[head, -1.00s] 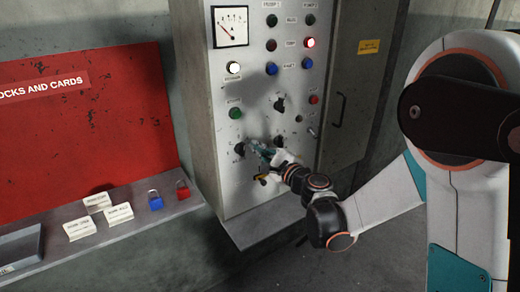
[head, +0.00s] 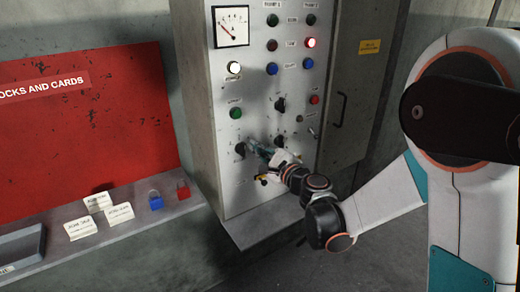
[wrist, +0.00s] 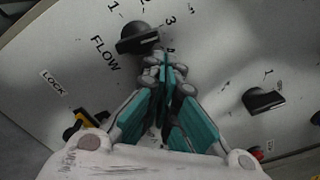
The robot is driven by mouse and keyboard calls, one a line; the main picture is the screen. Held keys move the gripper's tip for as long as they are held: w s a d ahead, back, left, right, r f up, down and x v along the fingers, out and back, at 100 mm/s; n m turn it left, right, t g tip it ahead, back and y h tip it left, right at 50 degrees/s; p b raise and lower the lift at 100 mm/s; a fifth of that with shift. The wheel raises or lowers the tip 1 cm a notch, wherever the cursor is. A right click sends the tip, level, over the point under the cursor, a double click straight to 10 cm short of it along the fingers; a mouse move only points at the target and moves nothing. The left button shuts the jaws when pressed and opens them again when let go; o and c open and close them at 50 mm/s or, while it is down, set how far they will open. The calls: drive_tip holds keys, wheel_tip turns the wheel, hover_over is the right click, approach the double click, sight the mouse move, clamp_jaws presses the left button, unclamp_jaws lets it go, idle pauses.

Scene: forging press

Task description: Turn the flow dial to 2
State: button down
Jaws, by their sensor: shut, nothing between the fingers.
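The flow dial (wrist: 138,37) is a black knob on the grey panel, with the label FLOW beside it and the numbers 1, 2 and 3 around it. A light mark on the knob lies on its right side, roughly towards the 3 or just below it; the exact setting is hard to read. In the head view the dial (head: 239,149) sits low on the cabinet front. My gripper (wrist: 164,62) is shut and empty, its teal fingertips just beside and below the knob's right end. I cannot tell whether they touch it. It also shows in the head view (head: 253,146).
Another black knob (wrist: 264,101) lies to the right, and a yellow-and-black part marked LOCK (wrist: 87,121) to the lower left. Buttons, lamps and a gauge (head: 231,27) fill the panel above. A shelf with padlocks (head: 156,201) and cards stands left.

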drive_tip(key=shift+s+a+r+b, duration=0.15)
drive_tip(key=shift+s+a+b, duration=0.2)
drive_tip(key=shift+a+b, duration=0.2)
idle(2.8)
drive_tip(key=shift+s+a+f+b, duration=0.2)
drive_tip(key=shift+s+a+b, duration=0.2)
drive_tip(key=shift+b, duration=0.45)
idle(3.1)
drive_tip(key=shift+w+r, duration=0.1)
drive_tip(key=shift+d+r, duration=0.3)
drive_tip(key=shift+d, duration=0.1)
